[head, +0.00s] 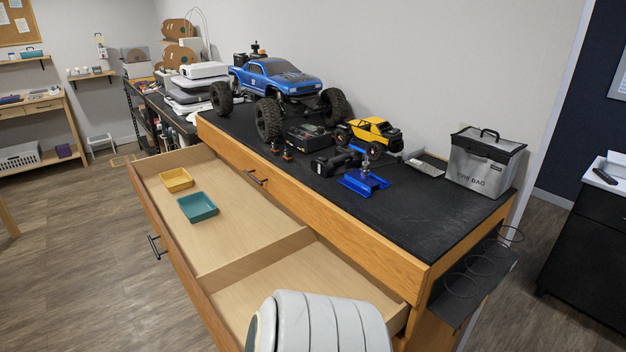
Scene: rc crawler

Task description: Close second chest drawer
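The chest (430,225) has a black top and orange wood sides. Its upper drawer front (300,205) is shut and carries a dark bar handle (256,177). Below it the second drawer (235,245) is pulled far out to the left, with a dark bar handle (157,246) on its front's outer face. A divider splits its inside; a yellow tray (176,180) and a teal tray (198,208) lie in the far compartment. The near compartment looks empty where visible. A white, ribbed part of my arm covers the drawer's near end. Neither gripper is in view.
On the chest top stand a blue truck (279,75), a yellow truck (371,132), a blue stand (364,182) and a grey bag (482,162). Black wire loops stick out at the near right side. The floor (90,250) left of the drawer is clear.

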